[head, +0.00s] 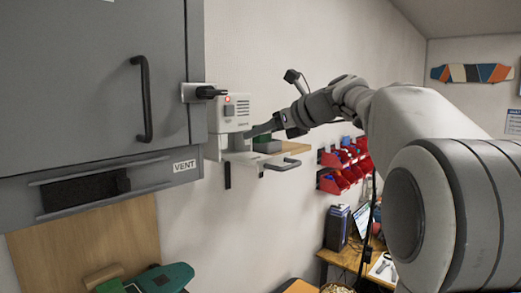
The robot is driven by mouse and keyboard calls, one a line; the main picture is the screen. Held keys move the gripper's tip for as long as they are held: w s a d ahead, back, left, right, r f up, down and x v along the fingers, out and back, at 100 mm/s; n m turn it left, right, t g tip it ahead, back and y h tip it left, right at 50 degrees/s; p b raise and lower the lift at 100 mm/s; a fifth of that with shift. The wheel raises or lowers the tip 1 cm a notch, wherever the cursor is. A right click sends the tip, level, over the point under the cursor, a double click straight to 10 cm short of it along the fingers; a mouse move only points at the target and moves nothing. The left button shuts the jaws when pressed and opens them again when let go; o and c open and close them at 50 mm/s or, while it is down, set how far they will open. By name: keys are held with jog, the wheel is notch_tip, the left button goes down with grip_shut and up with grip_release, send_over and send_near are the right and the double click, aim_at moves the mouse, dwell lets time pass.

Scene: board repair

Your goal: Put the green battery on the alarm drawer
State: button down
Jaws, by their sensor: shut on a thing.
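The alarm (237,113) is a pale box with a red light and a speaker grille, mounted on the wall beside the grey cabinet.
The grey cabinet (85,70) with a vent and a latch (204,91) stands close on the left. Red bins (345,165) hang to the right, above a desk. A green rounded object (165,278) lies at lower left.

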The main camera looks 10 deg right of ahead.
jog(key=shift+f, duration=2)
jog(key=shift+c, duration=1.3)
grip_release()
jog(key=shift+f+b, duration=0.15)
jog(key=shift+b, duration=0.15)
jog(key=shift+r, duration=0.2)
jog(key=b+v, duration=0.1)
jog(key=v, duration=1.1)
jog(key=shift+f, duration=0.15)
